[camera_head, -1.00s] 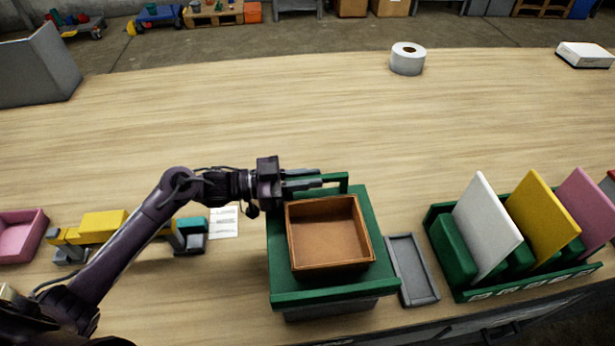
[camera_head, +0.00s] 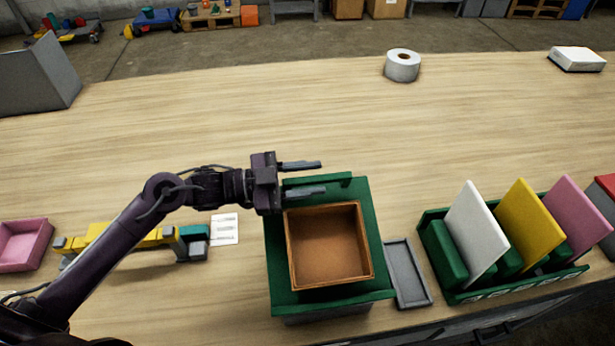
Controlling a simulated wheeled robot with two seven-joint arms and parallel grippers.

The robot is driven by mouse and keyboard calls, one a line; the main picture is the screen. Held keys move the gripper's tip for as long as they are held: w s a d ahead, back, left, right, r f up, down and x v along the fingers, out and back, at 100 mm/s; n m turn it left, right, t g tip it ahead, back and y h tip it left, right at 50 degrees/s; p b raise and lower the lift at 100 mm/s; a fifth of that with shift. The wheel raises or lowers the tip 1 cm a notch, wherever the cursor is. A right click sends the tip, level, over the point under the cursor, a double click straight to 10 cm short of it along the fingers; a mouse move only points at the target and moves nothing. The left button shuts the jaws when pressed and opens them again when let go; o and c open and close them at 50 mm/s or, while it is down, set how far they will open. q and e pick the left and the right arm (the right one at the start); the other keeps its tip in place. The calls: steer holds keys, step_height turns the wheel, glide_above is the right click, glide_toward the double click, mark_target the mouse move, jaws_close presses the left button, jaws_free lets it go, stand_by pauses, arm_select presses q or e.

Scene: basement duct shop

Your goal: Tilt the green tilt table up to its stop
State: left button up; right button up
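The green tilt table (camera_head: 381,270) stands at the near middle of the bench on a grey base. An open brown box (camera_head: 289,250) sits on its top and looks empty. A green handle bar (camera_head: 335,181) runs along the table's far edge. My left gripper (camera_head: 304,179) comes in from the left at that edge. Its fingers are spread and empty, one on the far side of the bar and one on the near side in the picture. I cannot tell whether they touch it, nor how far the top is tilted. My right gripper is out of view.
A grey tray (camera_head: 408,275) lies close to the table's right. Right of it a green rack (camera_head: 437,262) holds white, yellow and pink panels. A yellow and grey device (camera_head: 140,243), a paper (camera_head: 225,229) and a pink bin (camera_head: 22,246) lie left. The bench beyond is clear up to a tape roll (camera_head: 402,66).

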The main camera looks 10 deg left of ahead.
arm_select(q)
steer(key=shift+a+f, duration=0.1)
steer(key=shift+f, duration=0.05)
steer(key=shift+a+f, duration=0.1)
steer(key=shift+a, duration=0.15)
steer(key=b+v, duration=0.2)
steer(key=v, duration=0.4)
steer(key=shift+s+a, duration=0.25)
steer(key=shift+s+a+b, duration=0.1)
steer(key=shift+a+b, duration=0.2)
